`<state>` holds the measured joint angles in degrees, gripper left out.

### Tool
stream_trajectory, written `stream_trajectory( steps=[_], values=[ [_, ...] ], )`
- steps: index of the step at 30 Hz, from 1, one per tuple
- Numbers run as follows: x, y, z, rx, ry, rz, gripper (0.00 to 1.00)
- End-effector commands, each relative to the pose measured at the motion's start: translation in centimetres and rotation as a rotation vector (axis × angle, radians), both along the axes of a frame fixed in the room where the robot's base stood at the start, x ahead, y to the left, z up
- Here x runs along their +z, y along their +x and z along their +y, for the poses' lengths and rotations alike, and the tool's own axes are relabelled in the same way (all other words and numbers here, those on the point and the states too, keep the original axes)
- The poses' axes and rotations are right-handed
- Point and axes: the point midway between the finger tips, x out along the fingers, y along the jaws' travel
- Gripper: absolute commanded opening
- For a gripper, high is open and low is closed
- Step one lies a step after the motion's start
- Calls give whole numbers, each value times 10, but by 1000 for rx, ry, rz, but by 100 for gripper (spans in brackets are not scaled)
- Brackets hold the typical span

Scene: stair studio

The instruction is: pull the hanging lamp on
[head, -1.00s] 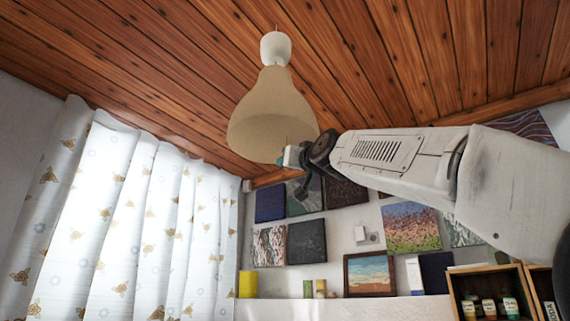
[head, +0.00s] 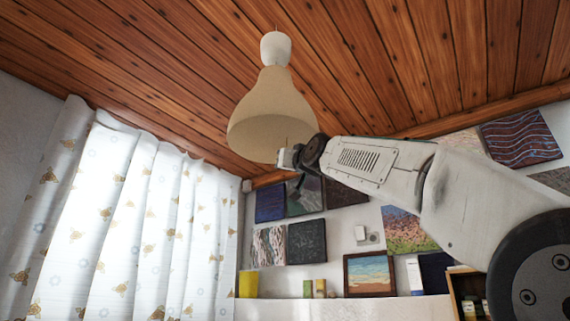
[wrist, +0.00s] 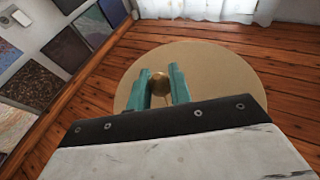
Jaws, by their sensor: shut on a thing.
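The hanging lamp (head: 270,105) has a beige bell-shaped shade and a white cap, and hangs from the wooden ceiling. No glow shows on it. My gripper (head: 284,157) is just below the shade's lower right rim in the head view. In the wrist view the teal fingers of my gripper (wrist: 157,78) are shut on a small brown-gold pull knob (wrist: 160,87), with the round shade (wrist: 215,75) filling the view behind them. A thin cord seems to run up from the gripper toward the shade in the head view.
A white patterned curtain (head: 130,215) hangs at the left. Several pictures, among them a framed landscape (head: 369,275), cover the back wall. A wooden shelf box (head: 463,298) stands at lower right, partly hidden by my arm. The air left of the lamp is clear.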

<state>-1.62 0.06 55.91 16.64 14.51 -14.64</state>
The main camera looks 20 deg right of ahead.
Motion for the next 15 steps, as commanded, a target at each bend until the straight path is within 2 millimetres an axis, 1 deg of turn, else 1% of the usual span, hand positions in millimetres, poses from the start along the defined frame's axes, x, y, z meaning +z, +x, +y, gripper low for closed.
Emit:
stream_trajectory(
  steps=[10, 15],
  values=[
    [0, 0, 0, 0, 0, 0, 4],
    [-4, 0, 0, 1, 1, 0, 4]
  ],
)
